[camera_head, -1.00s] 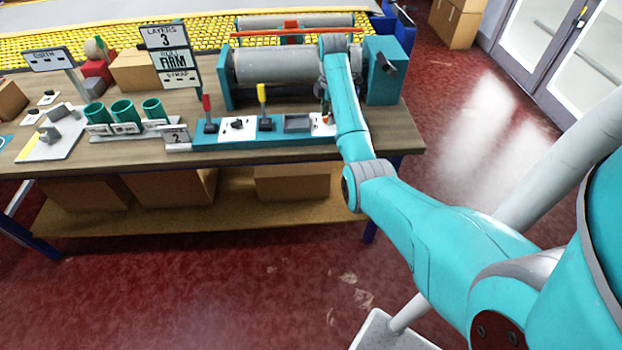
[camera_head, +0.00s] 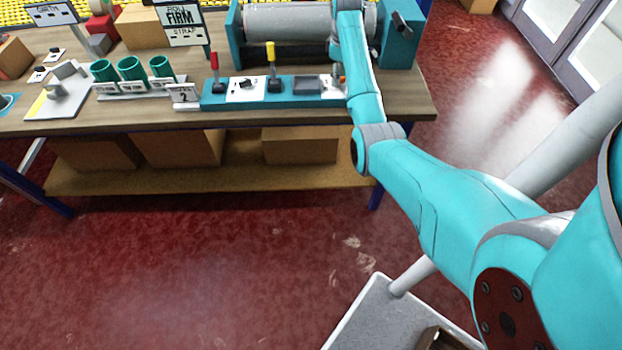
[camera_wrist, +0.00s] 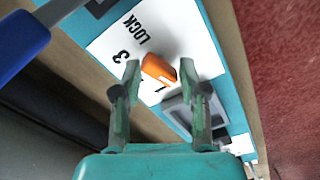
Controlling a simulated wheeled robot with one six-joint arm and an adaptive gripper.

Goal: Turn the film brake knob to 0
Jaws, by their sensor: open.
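An orange knob (camera_wrist: 158,69) sits on a white dial plate (camera_wrist: 112,45) in the wrist view. The plate bears the word LOCK and the numbers 3 and 1; no 0 is readable. My gripper (camera_wrist: 160,80) is open, its two green fingers on either side of the knob. I cannot tell whether either finger touches it. In the head view the plate is at the right end of the teal control panel (camera_head: 220,101), partly hidden by my arm, and my gripper cannot be made out there.
The panel also carries a red lever (camera_head: 214,63), a black knob (camera_head: 247,84), a yellow lever (camera_head: 271,55) and a dark screen (camera_head: 307,85). A grey roller (camera_head: 290,20) lies behind. Green cups (camera_head: 132,69) stand left. A blue handle (camera_wrist: 22,38) is close in the wrist view.

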